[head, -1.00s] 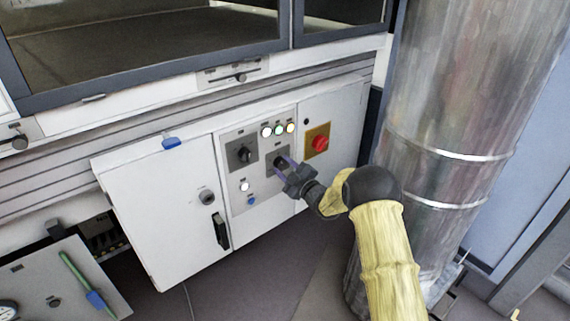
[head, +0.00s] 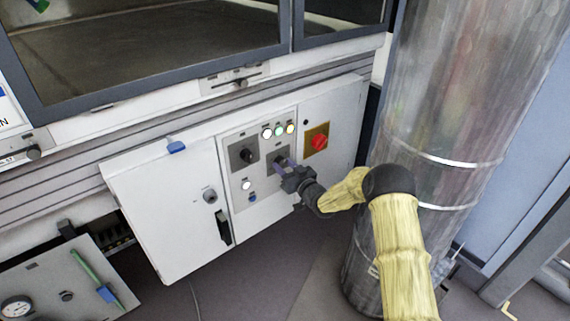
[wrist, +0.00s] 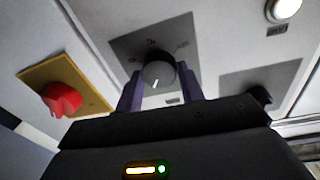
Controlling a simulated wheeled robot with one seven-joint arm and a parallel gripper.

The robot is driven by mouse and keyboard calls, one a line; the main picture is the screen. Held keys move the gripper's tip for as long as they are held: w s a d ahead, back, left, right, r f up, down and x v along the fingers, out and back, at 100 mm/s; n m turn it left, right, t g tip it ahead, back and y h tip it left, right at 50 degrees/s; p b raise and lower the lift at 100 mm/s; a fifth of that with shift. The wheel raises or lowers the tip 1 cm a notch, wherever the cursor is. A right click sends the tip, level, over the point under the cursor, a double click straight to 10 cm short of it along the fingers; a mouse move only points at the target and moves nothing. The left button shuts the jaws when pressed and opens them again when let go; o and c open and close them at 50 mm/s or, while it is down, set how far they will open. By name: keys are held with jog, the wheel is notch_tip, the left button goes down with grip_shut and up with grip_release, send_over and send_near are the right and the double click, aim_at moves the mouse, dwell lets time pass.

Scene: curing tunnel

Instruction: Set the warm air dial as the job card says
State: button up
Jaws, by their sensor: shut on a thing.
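A grey round dial (wrist: 158,75) on a grey plate sits between the purple fingers of my gripper (wrist: 160,88) in the wrist view. A white mark on the dial points down toward my gripper. The plate's lettering is too small to read. In the head view my gripper (head: 284,165) is shut on this dial, which it mostly hides. A second, black dial (head: 243,152) is on the plate to its left, and it also shows at the right of the wrist view (wrist: 259,94). I cannot read which dial is for warm air. No readable job card shows.
A red switch on a yellow plate (head: 319,142) is close to the right of my gripper. Lit lamps (head: 279,130) are just above. A large metal duct (head: 430,110) stands at the right. A panel with a gauge and a green tool (head: 85,265) is at lower left.

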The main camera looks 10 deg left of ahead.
jog(key=m+p, duration=0.1)
jog(key=m, duration=0.3)
jog(key=shift+f, duration=0.2)
jog(key=shift+h, duration=0.3)
jog(key=o, duration=1)
jog(key=shift+c, duration=0.2)
jog(key=shift+r, duration=0.1)
jog(key=shift+s+d+r+p, duration=0.1)
jog(key=shift+s+d+p, duration=0.2)
jog(key=shift+s+d, duration=0.15)
jog(key=p+v, duration=0.3)
jog(key=v, duration=1.3)
